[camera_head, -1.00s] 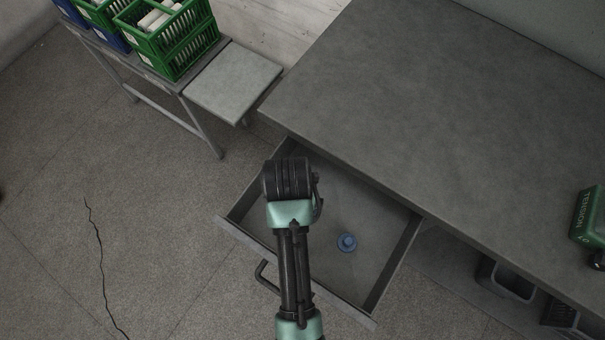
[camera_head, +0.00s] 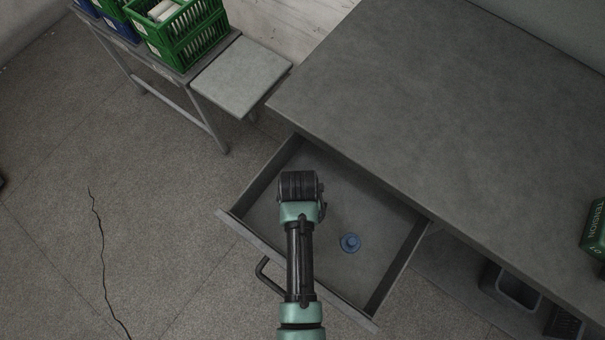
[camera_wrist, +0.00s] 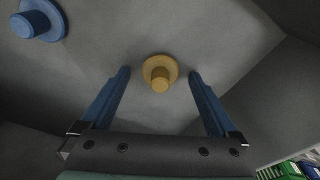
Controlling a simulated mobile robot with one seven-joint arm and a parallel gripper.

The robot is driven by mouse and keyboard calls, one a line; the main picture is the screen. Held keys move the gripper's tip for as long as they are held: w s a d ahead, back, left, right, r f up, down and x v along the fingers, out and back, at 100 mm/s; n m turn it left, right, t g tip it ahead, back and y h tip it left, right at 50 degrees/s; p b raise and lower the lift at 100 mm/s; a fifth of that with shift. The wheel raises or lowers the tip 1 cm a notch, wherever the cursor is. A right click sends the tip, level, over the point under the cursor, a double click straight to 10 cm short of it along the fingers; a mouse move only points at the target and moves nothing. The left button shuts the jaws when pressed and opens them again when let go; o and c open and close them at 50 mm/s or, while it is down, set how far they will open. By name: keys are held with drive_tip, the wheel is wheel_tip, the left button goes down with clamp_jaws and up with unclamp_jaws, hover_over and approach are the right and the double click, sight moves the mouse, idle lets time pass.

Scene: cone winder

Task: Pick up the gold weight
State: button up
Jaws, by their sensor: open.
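The gold weight (camera_wrist: 160,73) shows in the wrist view, a round flanged base with a knob, lying on the drawer floor. It sits a little beyond my fingertips, centred between them. My gripper (camera_wrist: 159,74) is open and empty, its two blue fingers spread to either side of the weight. In the head view my arm's end (camera_head: 298,190) is over the open drawer (camera_head: 375,215), and it hides the gold weight and the fingers.
A blue weight (camera_head: 350,243) stands in the same drawer to the right; it also shows in the wrist view (camera_wrist: 38,20). The drawer walls enclose this space. A grey worktop (camera_head: 430,110) overhangs the drawer's back. Green crates (camera_head: 185,35) stand on a side bench.

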drive_tip(key=c, duration=1.5)
